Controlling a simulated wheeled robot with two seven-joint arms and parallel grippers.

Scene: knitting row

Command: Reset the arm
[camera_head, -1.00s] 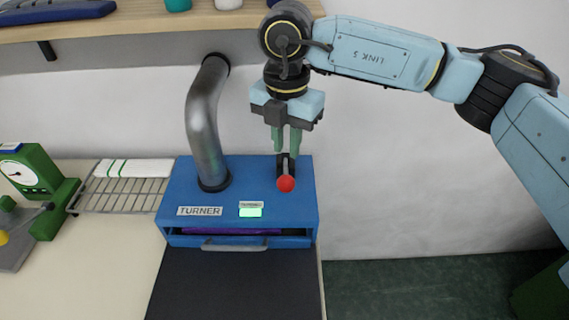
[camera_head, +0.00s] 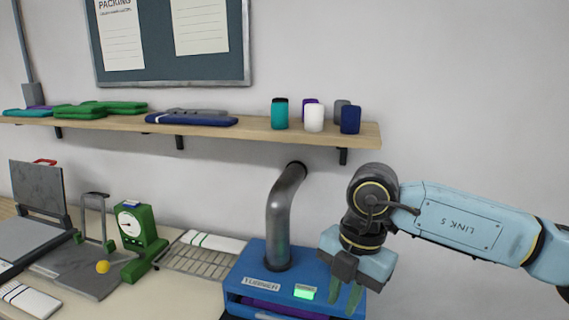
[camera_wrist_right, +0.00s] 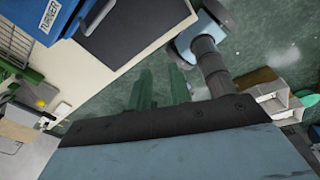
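My right gripper (camera_head: 345,296) hangs fingers down in front of the right part of the blue turner box (camera_head: 252,254) in the head view. Its two green fingers are apart with nothing between them. In the right wrist view the fingers (camera_wrist_right: 160,88) point over the dark green floor, beside the table edge. The turner box also shows at the top left of that view (camera_wrist_right: 62,12). Its red-knobbed lever is hidden in the head view. My left gripper is in neither view.
A metal pipe (camera_head: 280,225) rises from the turner. A wire rack (camera_head: 195,261) and a green gauge device (camera_head: 138,240) stand to its left. A wooden shelf (camera_head: 255,128) above holds folded textiles and several rolls. The wall at right is bare.

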